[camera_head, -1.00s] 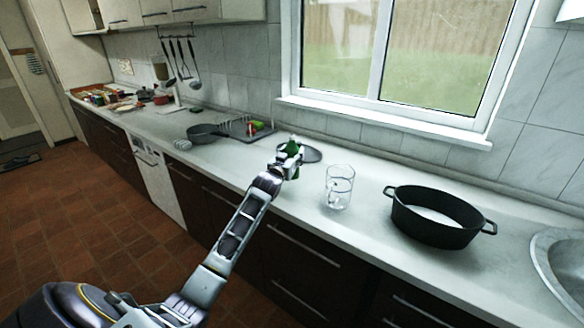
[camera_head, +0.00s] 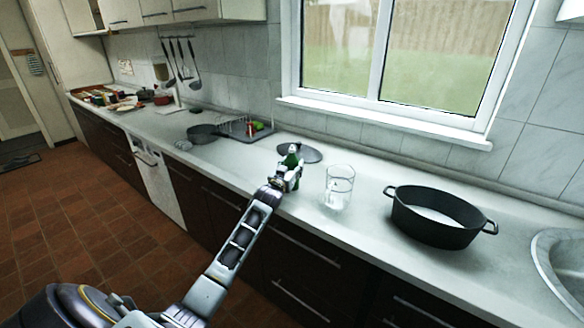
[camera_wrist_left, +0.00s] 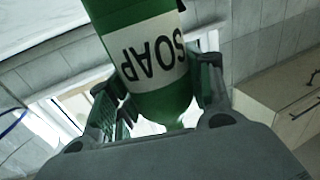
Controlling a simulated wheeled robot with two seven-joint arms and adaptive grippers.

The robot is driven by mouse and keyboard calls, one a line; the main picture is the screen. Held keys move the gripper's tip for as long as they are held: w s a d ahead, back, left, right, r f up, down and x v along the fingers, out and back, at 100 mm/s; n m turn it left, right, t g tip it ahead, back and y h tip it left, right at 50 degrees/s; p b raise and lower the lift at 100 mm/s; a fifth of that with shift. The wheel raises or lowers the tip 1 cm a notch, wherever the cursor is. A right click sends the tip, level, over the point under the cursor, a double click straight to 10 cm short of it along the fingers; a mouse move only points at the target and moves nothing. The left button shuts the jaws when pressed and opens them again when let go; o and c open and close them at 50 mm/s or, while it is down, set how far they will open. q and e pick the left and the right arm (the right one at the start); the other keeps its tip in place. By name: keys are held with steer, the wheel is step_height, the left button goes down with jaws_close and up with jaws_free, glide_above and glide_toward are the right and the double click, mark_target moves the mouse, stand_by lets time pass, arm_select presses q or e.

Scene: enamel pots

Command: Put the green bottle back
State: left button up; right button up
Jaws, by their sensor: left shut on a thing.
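The green bottle (camera_head: 292,158) is between the fingers of my left gripper (camera_head: 289,175) over the counter, in front of a dark round plate or lid. In the left wrist view the green bottle (camera_wrist_left: 158,98) has a white label reading "SOAP", and the fingers of my left gripper (camera_wrist_left: 160,95) are shut on both its sides. The bottle's lower part is hidden by the gripper in the head view, so I cannot tell whether it touches the counter. My right gripper is not in view.
A clear glass jug (camera_head: 339,187) stands close right of my left gripper. A black oval pot (camera_head: 437,228) and a sink (camera_head: 548,262) are further right. A dark round lid (camera_head: 313,152) lies behind. A dark pan (camera_head: 203,134) and a rack tray (camera_head: 240,132) are to the left.

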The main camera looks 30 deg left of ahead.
arm_select(q)
steer(key=o, duration=0.9)
steer(key=shift+c, duration=0.2)
steer(key=o, duration=0.4)
steer(key=shift+c, duration=0.2)
steer(key=shift+r, duration=0.15)
